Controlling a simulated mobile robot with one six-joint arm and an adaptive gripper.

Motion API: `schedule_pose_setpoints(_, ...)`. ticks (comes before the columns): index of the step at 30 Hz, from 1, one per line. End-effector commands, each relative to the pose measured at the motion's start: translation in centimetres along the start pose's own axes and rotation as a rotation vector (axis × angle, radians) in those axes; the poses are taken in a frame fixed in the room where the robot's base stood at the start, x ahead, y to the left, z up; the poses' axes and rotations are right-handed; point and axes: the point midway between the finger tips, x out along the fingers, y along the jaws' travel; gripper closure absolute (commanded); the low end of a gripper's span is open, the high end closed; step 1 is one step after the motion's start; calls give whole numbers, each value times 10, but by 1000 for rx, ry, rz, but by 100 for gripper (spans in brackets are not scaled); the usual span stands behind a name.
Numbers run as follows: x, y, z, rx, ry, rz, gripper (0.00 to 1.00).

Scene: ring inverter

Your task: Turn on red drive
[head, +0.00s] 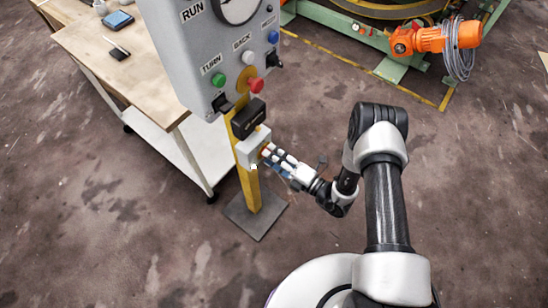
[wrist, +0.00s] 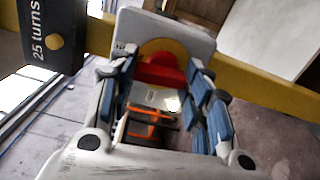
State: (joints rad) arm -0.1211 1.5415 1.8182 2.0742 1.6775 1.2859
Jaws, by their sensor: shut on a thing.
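A red knob (wrist: 160,72) on a round yellow plate sits on a grey-white box (wrist: 200,42) in the wrist view. In the head view this white box (head: 247,150) is fixed to the yellow post, below the control panel. My gripper (wrist: 165,80) has its blue-padded fingers on either side of the red knob, shut on it. In the head view my gripper (head: 269,157) reaches the box from the right, and its fingers mostly hide the knob. The knob's exact turn position cannot be read.
The control panel (head: 205,50) carries green, white and blue buttons and a red mushroom button (head: 256,85). A black box (head: 248,118) sits just above the white box. A workbench (head: 100,45) stands left. An orange motor (head: 435,38) is at upper right. Floor to the right is open.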

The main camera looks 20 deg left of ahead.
Motion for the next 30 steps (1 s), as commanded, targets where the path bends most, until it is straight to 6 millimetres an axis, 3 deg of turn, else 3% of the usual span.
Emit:
schedule_pose_setpoints(9, 0, 0, 0, 98, 1, 0, 79)
schedule_pose_setpoints(23, 0, 0, 0, 112, 1, 0, 79)
schedule_pose_setpoints(24, 0, 0, 0, 112, 1, 0, 55)
schedule_pose_setpoints(30, 0, 0, 0, 111, 1, 0, 41)
